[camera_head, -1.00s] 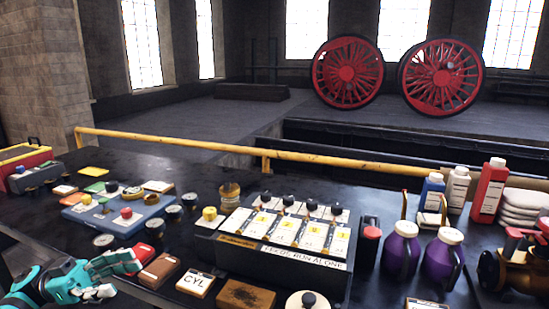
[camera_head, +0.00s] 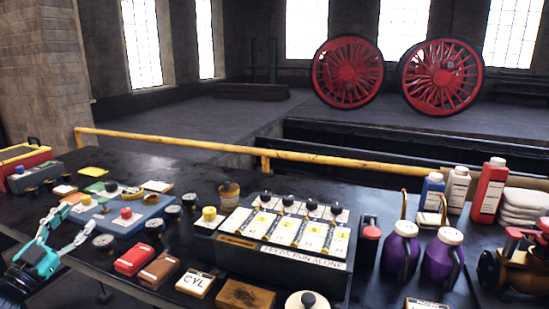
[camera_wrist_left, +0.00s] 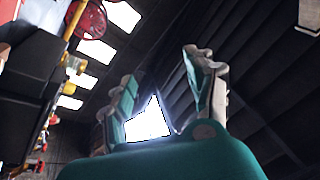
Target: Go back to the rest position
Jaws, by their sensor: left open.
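My left gripper (camera_head: 77,219) is teal and grey and comes in at the lower left of the head view. Its two fingers are spread with nothing between them, in front of the left edge of the blue tray (camera_head: 122,228). In the left wrist view its fingers (camera_wrist_left: 158,66) stand apart, with only a bright window and dark surroundings beyond. A red block (camera_head: 134,259) lies to the right of the gripper, clear of it, beside a brown block (camera_head: 159,270) and a block marked CYL (camera_head: 195,284). My right gripper does not show.
A dark panel with black knobs and white cards (camera_head: 290,232) stands mid-table. Purple jugs (camera_head: 400,251), bottles (camera_head: 488,192) and a brass valve (camera_head: 513,270) crowd the right. A yellow rail (camera_head: 220,147) runs behind the table. Small round gauges (camera_head: 103,242) lie near the tray.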

